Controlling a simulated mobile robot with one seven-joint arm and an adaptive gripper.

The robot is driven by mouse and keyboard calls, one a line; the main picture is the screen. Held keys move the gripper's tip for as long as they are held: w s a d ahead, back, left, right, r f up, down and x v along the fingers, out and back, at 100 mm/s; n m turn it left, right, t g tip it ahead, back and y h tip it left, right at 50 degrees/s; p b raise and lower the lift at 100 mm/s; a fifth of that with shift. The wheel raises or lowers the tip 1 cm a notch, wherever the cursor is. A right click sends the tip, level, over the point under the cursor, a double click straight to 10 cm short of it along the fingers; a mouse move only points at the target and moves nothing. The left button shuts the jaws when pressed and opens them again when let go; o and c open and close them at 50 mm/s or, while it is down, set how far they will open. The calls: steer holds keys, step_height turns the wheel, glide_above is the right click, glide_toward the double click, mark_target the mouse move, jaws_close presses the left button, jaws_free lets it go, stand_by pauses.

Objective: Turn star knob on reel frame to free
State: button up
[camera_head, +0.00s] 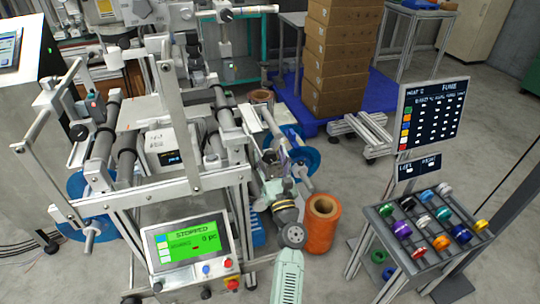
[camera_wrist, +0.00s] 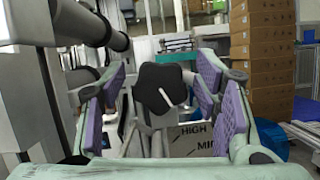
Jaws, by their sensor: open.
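The black star knob (camera_wrist: 161,88) shows in the middle of the wrist view, with a white line on its face slanting toward the lower right. A plate below it (camera_wrist: 195,139) carries the printed word HIGH and a second, partly hidden word that starts with MI. My gripper (camera_wrist: 160,95) is open, with purple finger pads on the left and right of the knob. I see no clear contact between pads and knob. In the head view my gripper (camera_head: 272,172) is at the right side of the grey reel frame (camera_head: 180,188), and I cannot make out the knob there.
An orange spool (camera_head: 321,225) stands on the floor just right of my gripper. A blue reel (camera_head: 300,158) is close behind it. A rack of coloured spools (camera_head: 405,262) stands at the right. Stacked cartons (camera_head: 340,55) are at the back. A green STOPPED screen (camera_head: 188,243) is at front left.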

steer(key=c, duration=1.2)
steer(key=shift+o, duration=0.2)
steer(key=shift+f+n+y+b, duration=0.25)
steer(key=shift+n+y+b, duration=0.15)
steer(key=shift+n+b, duration=0.45)
steer(key=shift+n+y+b, duration=0.4)
steer(key=shift+n+y, duration=0.2)
steer(key=shift+n, duration=0.45)
steer(key=n, duration=0.1)
steer(key=n+g+y, duration=0.1)
steer(key=n, duration=0.1)
steer(key=shift+r+y+b, duration=0.2)
steer(key=shift+y+b, duration=0.1)
steer(key=shift+b, duration=0.1)
steer(key=o, duration=1.2)
steer(key=shift+c, duration=0.2)
